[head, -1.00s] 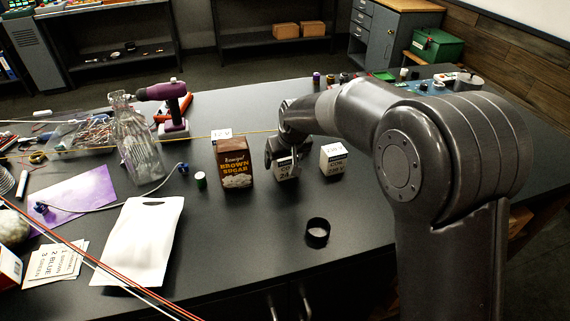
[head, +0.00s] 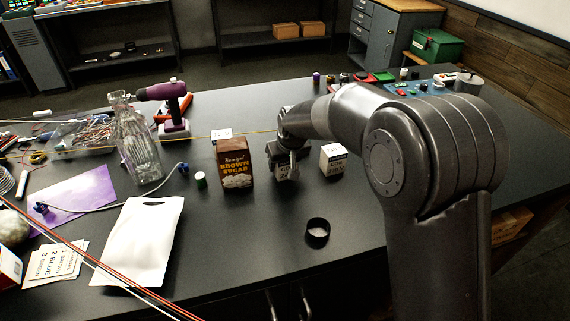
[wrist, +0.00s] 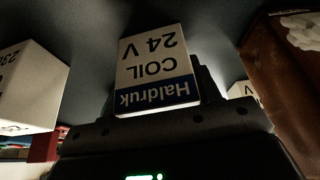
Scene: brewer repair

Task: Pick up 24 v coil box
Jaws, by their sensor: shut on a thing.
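The 24 V coil box (wrist: 153,62) is white with a blue Haldruk band, and its label reads upside down in the wrist view. My gripper (head: 286,160) is shut on it.
The brown sugar box (head: 235,165) stands just left of my gripper, with a 12 V box (head: 221,134) behind it. A 230 V box (head: 334,161) stands close on the right. A black ring (head: 317,231) lies in front, with clear table around it.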

